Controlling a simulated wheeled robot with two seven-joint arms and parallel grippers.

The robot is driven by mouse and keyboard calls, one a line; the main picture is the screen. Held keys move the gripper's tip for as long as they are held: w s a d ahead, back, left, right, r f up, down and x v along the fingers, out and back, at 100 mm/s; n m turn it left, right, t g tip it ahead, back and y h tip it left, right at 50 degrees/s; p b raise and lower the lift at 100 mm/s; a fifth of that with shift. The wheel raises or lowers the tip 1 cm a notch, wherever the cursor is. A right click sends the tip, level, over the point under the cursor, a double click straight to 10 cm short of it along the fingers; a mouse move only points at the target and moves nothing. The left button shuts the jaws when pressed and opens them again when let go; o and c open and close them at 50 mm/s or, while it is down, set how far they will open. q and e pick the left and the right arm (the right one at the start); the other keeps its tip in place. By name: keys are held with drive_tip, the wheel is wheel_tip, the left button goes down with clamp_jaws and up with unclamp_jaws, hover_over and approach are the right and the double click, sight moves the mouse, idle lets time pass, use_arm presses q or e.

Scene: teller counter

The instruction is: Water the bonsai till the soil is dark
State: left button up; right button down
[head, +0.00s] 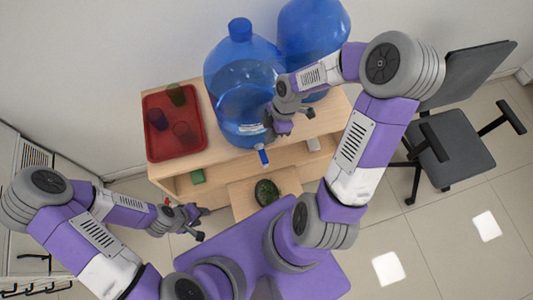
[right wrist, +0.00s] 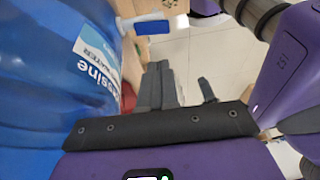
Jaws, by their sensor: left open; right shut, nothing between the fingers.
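The bonsai (head: 266,192) is a small dark green plant on a low wooden surface in front of the counter; its soil cannot be made out. A large blue water jug (head: 228,88) stands on the counter, with a blue tap (head: 263,157) at its front. The tap also shows near the top of the right wrist view (right wrist: 150,25). My right gripper (head: 283,125) is shut and empty beside the jug's right side. My left gripper (head: 200,222) is open and empty, left of the bonsai and in front of the counter.
A red tray (head: 152,148) with several cups, including a green cup (head: 176,95), sits on the counter's left. A second blue jug (head: 318,35) stands at the back. A green block (head: 198,176) is on the shelf below. An office chair (head: 455,157) stands right.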

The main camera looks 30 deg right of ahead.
drive_tip(key=b, duration=0.1)
approach(264, 160)
drive_tip(key=x, duration=0.5)
drive_tip(key=shift+w+a, duration=0.1)
drive_tip(key=shift+a, duration=0.15)
drive_tip(key=shift+f, duration=0.6)
drive_tip(key=shift+b, duration=0.3)
